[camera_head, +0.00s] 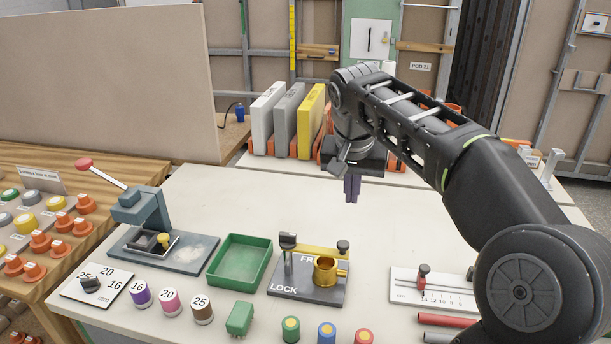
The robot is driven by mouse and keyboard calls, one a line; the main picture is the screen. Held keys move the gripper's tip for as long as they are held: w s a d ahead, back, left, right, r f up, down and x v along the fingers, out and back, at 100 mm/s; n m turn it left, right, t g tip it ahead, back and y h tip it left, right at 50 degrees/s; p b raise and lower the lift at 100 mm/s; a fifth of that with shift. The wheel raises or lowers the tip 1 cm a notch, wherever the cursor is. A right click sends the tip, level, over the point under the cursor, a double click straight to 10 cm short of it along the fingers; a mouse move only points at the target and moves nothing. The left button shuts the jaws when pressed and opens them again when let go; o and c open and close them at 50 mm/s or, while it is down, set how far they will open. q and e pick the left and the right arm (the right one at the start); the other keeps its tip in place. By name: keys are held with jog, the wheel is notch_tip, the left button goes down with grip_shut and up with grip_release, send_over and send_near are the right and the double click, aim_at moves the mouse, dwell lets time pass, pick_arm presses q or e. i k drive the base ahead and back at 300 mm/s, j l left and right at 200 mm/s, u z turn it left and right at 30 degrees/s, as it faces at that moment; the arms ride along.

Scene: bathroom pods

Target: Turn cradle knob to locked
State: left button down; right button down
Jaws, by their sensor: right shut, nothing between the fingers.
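The cradle (305,292) is a dark grey plate on the white table, marked LOCK at its front left and FR… near its middle, the rest of that word hidden. A brass fitting (325,272) stands on its right part. I cannot tell which one is the turning knob. My right gripper (352,189) is shut and empty, pointing down, above and beyond the cradle, touching nothing. My left gripper is not in view.
A green tray (240,262) and a lever press (150,222) stand left of the cradle. A scale plate with a slider (424,272) is at right. Small coloured caps line the front edge. Upright boards (290,118) stand at the back. The table behind the cradle is clear.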

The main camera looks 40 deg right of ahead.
aim_at(288, 241)
jog(key=k+j, duration=0.2)
jog(key=j, duration=0.2)
jog(key=k+j, duration=0.45)
jog(key=j, duration=0.3)
